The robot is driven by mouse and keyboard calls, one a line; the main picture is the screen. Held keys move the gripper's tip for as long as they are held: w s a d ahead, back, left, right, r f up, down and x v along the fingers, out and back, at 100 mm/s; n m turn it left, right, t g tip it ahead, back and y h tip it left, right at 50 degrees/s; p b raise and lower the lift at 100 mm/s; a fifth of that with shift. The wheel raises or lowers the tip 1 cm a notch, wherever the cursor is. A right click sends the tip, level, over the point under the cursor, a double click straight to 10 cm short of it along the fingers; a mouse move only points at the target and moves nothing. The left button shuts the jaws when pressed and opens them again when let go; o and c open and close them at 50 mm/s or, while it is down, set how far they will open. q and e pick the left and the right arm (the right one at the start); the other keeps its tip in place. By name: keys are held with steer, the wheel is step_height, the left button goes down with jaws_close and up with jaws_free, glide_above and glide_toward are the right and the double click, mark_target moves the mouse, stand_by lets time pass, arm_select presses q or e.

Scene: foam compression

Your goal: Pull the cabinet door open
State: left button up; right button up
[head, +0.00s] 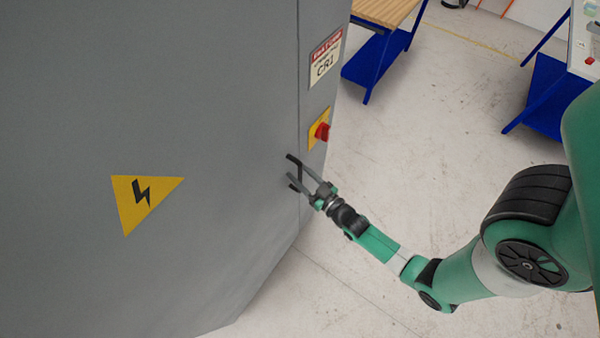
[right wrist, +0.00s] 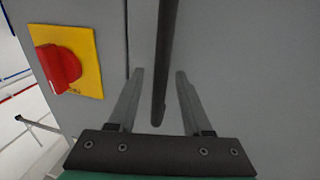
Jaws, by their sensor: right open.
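The grey cabinet door (head: 210,90) fills the left of the head view and looks shut, with a thin seam along its right edge. Its dark bar handle (head: 293,159) is near that edge, partly hidden by my right gripper (head: 300,177). In the right wrist view the handle (right wrist: 164,75) runs down between the two fingers of my right gripper (right wrist: 159,73). The fingers are open, one on each side of the bar, with a gap visible on both sides. My left gripper is not in view.
A red rotary switch on a yellow plate (head: 314,139) is on the cabinet close to the handle, and also shows in the right wrist view (right wrist: 88,70). A wooden-topped blue workbench (head: 383,12) stands behind.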

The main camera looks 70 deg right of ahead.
jaws_close()
stand_by(1.4)
